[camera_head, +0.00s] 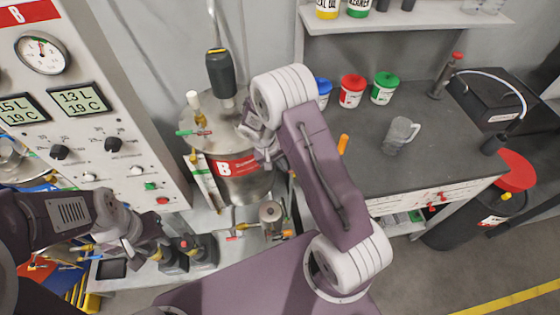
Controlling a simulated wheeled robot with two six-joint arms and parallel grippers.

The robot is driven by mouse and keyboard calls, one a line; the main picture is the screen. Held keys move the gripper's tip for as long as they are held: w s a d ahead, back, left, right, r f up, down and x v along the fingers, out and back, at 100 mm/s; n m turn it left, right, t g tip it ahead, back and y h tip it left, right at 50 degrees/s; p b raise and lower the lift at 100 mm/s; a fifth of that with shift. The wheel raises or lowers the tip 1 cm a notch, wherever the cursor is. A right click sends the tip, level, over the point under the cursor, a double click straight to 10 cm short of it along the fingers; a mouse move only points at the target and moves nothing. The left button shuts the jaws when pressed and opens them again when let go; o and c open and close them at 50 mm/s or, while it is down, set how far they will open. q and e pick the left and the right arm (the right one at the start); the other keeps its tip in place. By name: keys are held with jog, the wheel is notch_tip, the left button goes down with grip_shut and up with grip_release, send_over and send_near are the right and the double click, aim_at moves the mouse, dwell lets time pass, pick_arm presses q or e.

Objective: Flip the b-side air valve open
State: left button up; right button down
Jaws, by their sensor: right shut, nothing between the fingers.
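The metal tank (225,165) with a red B label (238,166) stands left of centre. A small lever with green and red ends (194,132) sits on the left of its lid, below a brass fitting with a pale cap (194,100); I take this as the air valve, but its position is too small to tell. My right gripper (256,138) is shut and empty over the right side of the tank, apart from that lever. Its wrist hides part of the lid. My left gripper (152,246) is low at the left, and its fingers are unclear.
A gauge cabinet (90,130) stands left of the tank. Pipes with small valves (240,232) lie below it. On the right, a grey bench (440,150) holds red (352,92) and green (384,90) tubs and a jug (398,136).

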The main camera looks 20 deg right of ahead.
jog(key=shift+x, duration=2.3)
jog(key=shift+d+f+b, duration=0.15)
jog(key=shift+d+b, duration=0.3)
jog(key=shift+b, duration=0.25)
